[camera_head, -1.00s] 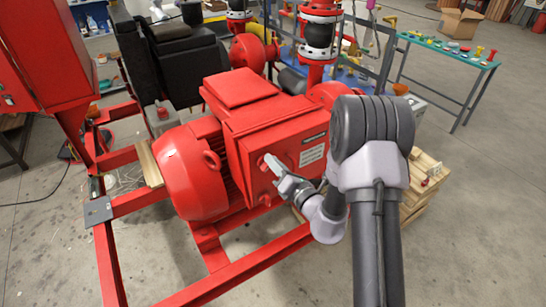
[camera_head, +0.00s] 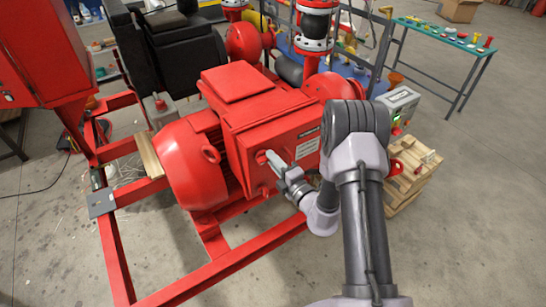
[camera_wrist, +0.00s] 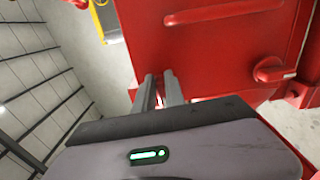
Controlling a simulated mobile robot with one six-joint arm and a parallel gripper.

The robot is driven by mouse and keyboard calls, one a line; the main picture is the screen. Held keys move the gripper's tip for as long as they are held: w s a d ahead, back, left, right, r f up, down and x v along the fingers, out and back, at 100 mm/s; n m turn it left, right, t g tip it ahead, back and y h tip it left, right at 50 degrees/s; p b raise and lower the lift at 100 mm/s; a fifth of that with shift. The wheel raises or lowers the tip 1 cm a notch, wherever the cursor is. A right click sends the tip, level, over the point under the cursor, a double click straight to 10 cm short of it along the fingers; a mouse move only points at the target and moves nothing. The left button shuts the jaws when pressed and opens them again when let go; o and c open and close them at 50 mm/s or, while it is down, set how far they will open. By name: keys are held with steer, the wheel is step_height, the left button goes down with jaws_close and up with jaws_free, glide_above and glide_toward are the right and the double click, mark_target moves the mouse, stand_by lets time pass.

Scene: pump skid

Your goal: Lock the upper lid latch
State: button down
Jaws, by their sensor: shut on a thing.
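The red motor's terminal box (camera_head: 285,120) has a lid on its front face, with a white label on it. My gripper (camera_head: 268,157) reaches the left part of this face in the head view, at the upper latch, and is shut on it. The fingers and the lid edge hide most of the latch. In the wrist view my gripper's two fingers (camera_wrist: 160,82) are close together against the red box (camera_wrist: 220,50). Another red latch (camera_wrist: 272,70) with a pale end sits to the right on the same box, apart from the fingers.
The red skid frame (camera_head: 220,265) runs below the motor. A wooden crate (camera_head: 408,175) and a grey instrument box (camera_head: 400,105) stand to the right of my arm. A green-topped table (camera_head: 445,38) is at the back right. Floor at the lower right is clear.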

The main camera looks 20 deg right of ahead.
steer(key=shift+f+m, duration=0.1)
steer(key=shift+m, duration=0.2)
stand_by(0.4)
steer(key=c, duration=1.4)
jaws_free()
steer(key=b+v, duration=0.2)
steer(key=v, duration=1.5)
steer(key=shift+s, duration=0.2)
